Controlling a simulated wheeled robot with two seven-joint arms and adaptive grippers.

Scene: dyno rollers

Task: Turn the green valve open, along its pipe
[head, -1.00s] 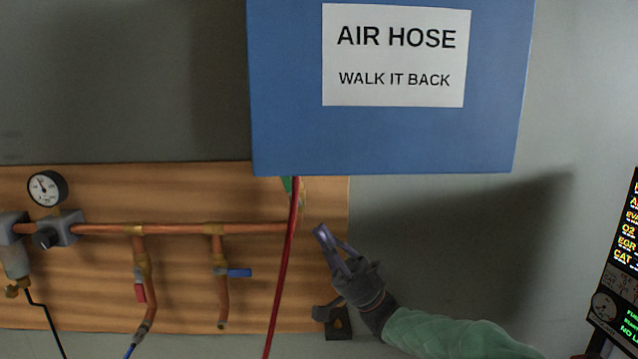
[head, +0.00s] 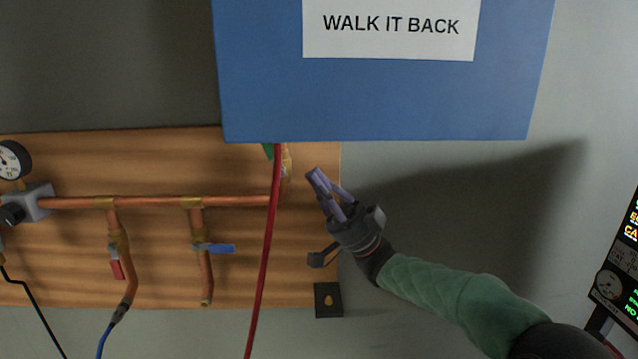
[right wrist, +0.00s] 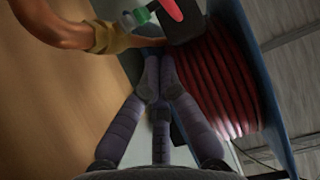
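The green valve (head: 268,151) is mostly hidden in the head view. Only a sliver of green shows under the blue reel box, beside the red hose. In the right wrist view its green handle (right wrist: 142,15) shows at the top, near the copper pipe's brass fitting (right wrist: 112,41); its angle to the pipe is hard to tell. My right gripper (head: 325,178) is right of the valve and a little lower, apart from it. In the right wrist view its fingertips (right wrist: 159,82) come together with nothing seen between them. My left gripper is not in view.
The blue box (head: 380,100) overhangs the valve. A red hose (head: 267,230) hangs before the board, left of my gripper. The copper pipe (head: 150,202) carries blue (head: 220,248) and red (head: 117,269) handles.

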